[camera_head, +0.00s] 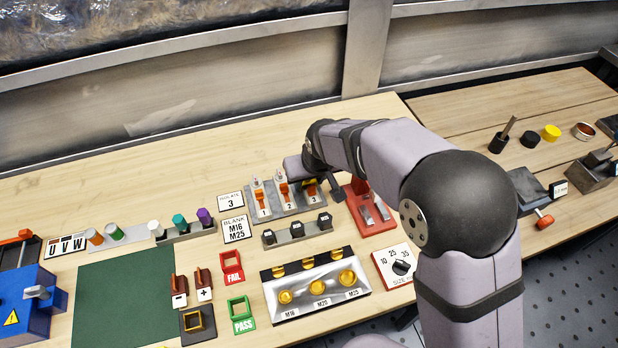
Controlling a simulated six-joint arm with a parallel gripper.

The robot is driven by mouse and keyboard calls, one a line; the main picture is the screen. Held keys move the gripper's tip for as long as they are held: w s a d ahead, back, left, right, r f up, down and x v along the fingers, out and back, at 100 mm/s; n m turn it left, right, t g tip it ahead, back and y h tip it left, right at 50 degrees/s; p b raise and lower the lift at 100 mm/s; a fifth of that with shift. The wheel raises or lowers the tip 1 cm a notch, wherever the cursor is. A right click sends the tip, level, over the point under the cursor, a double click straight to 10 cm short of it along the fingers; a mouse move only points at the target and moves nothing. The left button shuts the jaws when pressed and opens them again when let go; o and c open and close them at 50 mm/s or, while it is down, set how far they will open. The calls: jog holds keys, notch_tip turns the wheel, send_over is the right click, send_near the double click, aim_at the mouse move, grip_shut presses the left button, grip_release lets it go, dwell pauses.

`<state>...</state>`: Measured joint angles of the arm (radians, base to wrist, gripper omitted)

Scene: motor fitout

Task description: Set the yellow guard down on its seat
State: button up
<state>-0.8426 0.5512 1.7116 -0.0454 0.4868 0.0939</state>
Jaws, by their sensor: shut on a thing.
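My gripper (312,184) is low over the right end of the grey isolator strip, at position 3. It is shut. A small yellow piece, seemingly the yellow guard (309,182), shows at its fingertips, mostly hidden by the gripper and wrist. I cannot tell whether it touches the strip. The isolator strip (273,211) has orange levers at 1 (259,197) and 2 (285,190); what stands at 3 is largely covered. A square yellow frame (194,320) on a dark base is at the front, left of the green PASS frame; nothing visible stands in it.
A red stand (367,222) is close to the right of my gripper. A grey rack with black nuts (297,231) and a tray of brass parts (318,289) lie in front. A green mat (120,300) is bare at left. The bench behind the strip is clear.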

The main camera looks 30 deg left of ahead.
jog(key=shift+f, duration=0.25)
jog(key=o, duration=1.1)
jog(key=shift+r, duration=0.15)
jog(key=shift+r, duration=0.15)
jog(key=b+v, duration=0.1)
jog(key=v, duration=0.5)
jog(key=shift+s+d+r, duration=0.1)
jog(key=shift+d+r, duration=0.1)
jog(key=shift+r, duration=0.15)
